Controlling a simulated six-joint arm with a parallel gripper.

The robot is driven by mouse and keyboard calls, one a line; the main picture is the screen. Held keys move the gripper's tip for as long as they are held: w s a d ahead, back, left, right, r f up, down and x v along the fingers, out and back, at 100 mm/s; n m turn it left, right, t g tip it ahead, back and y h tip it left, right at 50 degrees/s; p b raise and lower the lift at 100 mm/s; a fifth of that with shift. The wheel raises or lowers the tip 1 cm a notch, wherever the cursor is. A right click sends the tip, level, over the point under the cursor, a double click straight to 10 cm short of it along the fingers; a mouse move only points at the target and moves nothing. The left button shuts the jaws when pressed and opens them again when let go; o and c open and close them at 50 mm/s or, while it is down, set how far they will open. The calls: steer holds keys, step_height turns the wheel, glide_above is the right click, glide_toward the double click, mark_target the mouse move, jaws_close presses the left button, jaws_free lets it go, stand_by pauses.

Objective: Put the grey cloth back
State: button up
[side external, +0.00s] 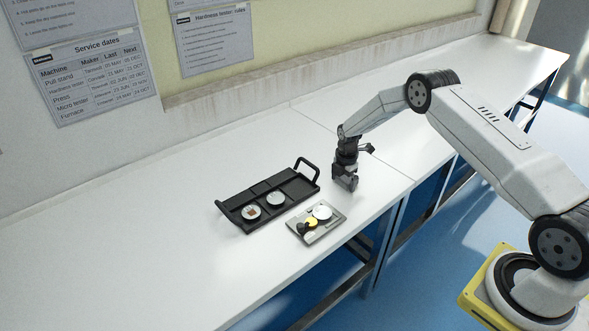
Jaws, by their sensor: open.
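No piece that I can clearly tell to be a grey cloth shows. A flat grey square piece (333,228) lies on the white bench near its front edge; I cannot tell if it is cloth or a plate. On it are a white round piece (322,212), a yellow round piece (312,222) and a small black object (303,229). My gripper (346,188) points down above or at the bench, just behind and right of the grey piece. It is open, and I see nothing between its fingers. Its exact height is hard to tell.
A black tray (236,204) with raised handles stands left of my gripper. The bench (130,260) is clear to the left. Its front edge is close.

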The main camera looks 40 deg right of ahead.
mark_target(343, 180)
step_height(343, 180, up, 12)
steer(key=shift+r, duration=0.15)
stand_by(0.7)
stand_by(0.4)
steer(key=s+a+r+m+t, duration=0.1)
steer(key=s+a+r+m, duration=0.7)
steer(key=s+a+m, duration=0.15)
steer(key=s+a+r+m, duration=0.1)
steer(key=s+a+m, duration=0.2)
steer(key=s, duration=0.5)
steer(key=s+a+r+m+t, duration=0.1)
steer(key=s+a+m, duration=0.3)
steer(key=s, duration=0.4)
steer(key=shift+a+r+m+t, duration=0.2)
steer(key=shift+m+t, duration=0.1)
steer(key=shift+m, duration=0.45)
